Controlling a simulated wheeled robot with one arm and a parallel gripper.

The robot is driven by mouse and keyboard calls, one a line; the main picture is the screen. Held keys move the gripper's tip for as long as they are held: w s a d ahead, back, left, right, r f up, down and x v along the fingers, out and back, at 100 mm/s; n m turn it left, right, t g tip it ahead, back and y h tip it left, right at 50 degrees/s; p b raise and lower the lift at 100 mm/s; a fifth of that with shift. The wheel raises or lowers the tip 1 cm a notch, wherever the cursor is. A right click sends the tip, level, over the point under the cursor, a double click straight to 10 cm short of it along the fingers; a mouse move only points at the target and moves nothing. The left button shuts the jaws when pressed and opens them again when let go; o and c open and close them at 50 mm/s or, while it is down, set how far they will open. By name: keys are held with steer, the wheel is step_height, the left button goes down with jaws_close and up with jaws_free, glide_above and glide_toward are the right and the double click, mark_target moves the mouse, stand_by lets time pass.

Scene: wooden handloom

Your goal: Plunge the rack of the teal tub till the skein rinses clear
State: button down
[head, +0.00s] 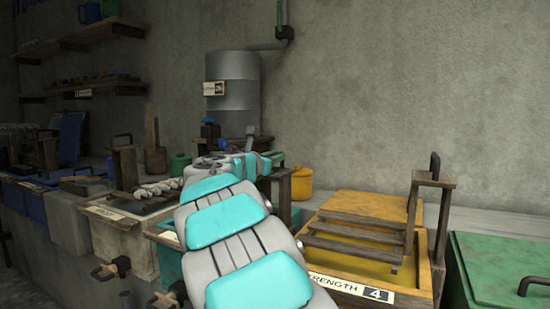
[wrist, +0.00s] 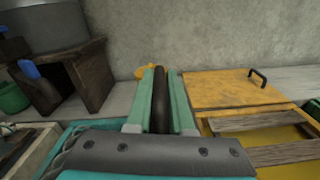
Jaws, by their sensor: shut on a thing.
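The teal tub (head: 170,264) is mostly hidden behind my arm in the head view; part of its front and rim shows left of the arm. Its teal edge also shows at the lower left of the wrist view (wrist: 68,136). My gripper (head: 262,163) is over the tub. In the wrist view my gripper (wrist: 160,100) has its two green fingers closed on a dark bar, the rack handle (wrist: 159,88). A wooden post of the rack (head: 285,196) shows just right of the arm. The tub's water and any skein in it are hidden.
A yellow tub (head: 427,277) with a wooden rack and a STRENGTH 4 label stands at right, then a green-lidded tub (head: 500,255). A pale tub (head: 125,245) with a whitish skein (head: 158,189) stands left. A metal tank (head: 233,95) is behind.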

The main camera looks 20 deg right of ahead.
steer(key=shift+r, duration=0.1)
step_height(320, 180, up, 4)
steer(key=p, duration=0.6)
steer(key=shift+f, duration=0.2)
steer(key=shift+a+f, duration=0.1)
steer(key=c, duration=0.8)
jaws_free()
steer(key=shift+c, duration=0.2)
steer(key=shift+f, duration=0.1)
steer(key=v, duration=0.7)
steer(key=shift+s+a+b, duration=0.2)
steer(key=shift+a+b, duration=0.1)
